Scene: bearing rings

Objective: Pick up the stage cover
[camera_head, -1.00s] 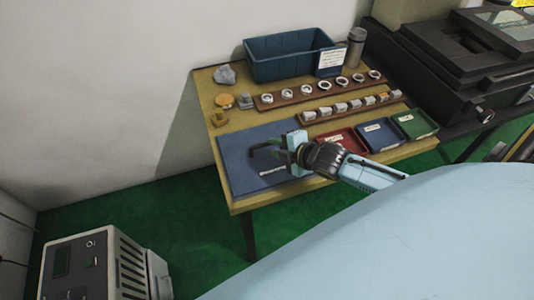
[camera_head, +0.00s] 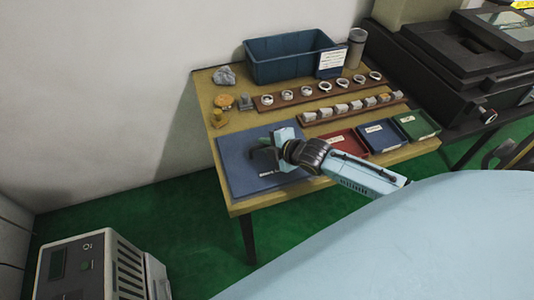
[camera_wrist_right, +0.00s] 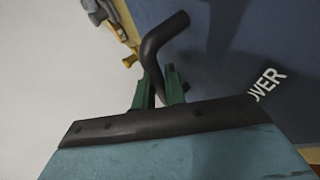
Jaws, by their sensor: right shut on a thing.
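The stage cover (camera_head: 238,167) is a flat dark-blue plate at the front left of the table, with a black bent handle (camera_wrist_right: 165,36) on top. Part of its white lettering, reading "OVER", shows in the right wrist view. My right gripper (camera_head: 276,148) is over the plate's right part. In the right wrist view its green fingers (camera_wrist_right: 160,86) are shut on the handle, one on each side. The plate looks flat on the table; I cannot tell any gap beneath it. The gripper hides part of the handle and plate. My left gripper is not in view.
Behind the plate are two wooden racks of rings and blocks (camera_head: 330,90). Red (camera_head: 350,145), blue (camera_head: 380,136) and green (camera_head: 416,124) trays stand to the right. A blue bin (camera_head: 292,62) is at the back. Small parts (camera_head: 222,105) lie at the left.

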